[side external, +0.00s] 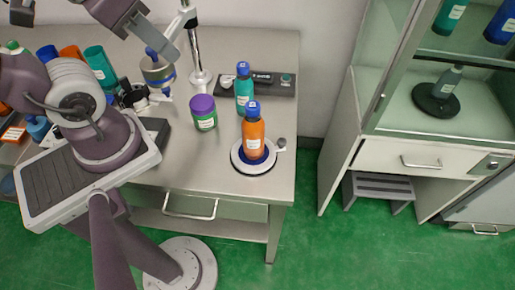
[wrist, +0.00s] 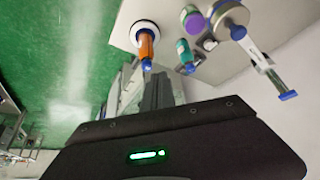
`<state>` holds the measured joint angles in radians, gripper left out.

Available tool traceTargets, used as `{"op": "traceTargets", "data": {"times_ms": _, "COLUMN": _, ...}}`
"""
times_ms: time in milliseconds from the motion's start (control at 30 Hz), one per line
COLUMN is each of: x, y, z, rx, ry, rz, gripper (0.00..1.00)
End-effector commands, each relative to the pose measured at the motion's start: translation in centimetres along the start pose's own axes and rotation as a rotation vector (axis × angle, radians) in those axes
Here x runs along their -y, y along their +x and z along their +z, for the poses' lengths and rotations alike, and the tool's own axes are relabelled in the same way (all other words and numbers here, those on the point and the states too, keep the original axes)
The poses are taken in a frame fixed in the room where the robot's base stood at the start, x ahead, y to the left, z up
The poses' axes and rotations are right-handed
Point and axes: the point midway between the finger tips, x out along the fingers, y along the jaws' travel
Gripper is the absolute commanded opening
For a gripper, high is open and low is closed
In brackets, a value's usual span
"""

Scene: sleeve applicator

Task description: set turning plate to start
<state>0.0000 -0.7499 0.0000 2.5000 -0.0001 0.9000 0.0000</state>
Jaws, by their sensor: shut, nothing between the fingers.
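The turning plate is a round white disc (side external: 241,164) with a dark blue centre and a small grey knob (side external: 281,143) at its right edge. It lies near the right front corner of the table. An orange bottle (side external: 253,136) with a blue cap stands upright on it. In the wrist view the plate (wrist: 138,27) and bottle (wrist: 145,46) show beyond my fingers. My gripper (side external: 172,52) is at the upper left in the side view, above the table and apart from the plate. Its fingers (wrist: 155,80) are shut and empty in the wrist view.
A teal bottle (side external: 243,89) and a purple-lidded jar (side external: 203,113) stand behind the plate. A dark control box (side external: 275,82) and a metal post (side external: 196,50) stand farther back. A metal device (side external: 157,74) is at the left.

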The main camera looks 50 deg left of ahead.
Motion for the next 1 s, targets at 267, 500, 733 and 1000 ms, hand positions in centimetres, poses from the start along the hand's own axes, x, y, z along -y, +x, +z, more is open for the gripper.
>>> {"op": "traceTargets", "data": {"times_ms": 267, "x": 0.0, "y": -0.2, "z": -0.2, "rx": -0.002, "ry": 0.000, "rz": 0.000, "gripper": 0.16}}
{"op": "traceTargets", "data": {"times_ms": 500, "x": -0.5, "y": -4.7, "z": -4.8, "rx": 0.056, "ry": 0.126, "rz": 0.002, "gripper": 0.44}}
{"op": "traceTargets", "data": {"times_ms": 733, "x": -2.5, "y": -3.5, "z": -11.1, "rx": 0.205, "ry": 0.510, "rz": 0.048, "gripper": 0.44}}
{"op": "traceTargets", "data": {"times_ms": 1000, "x": -5.2, "y": 0.0, "z": -16.2, "rx": 0.331, "ry": 0.868, "rz": 0.152, "gripper": 0.44}}
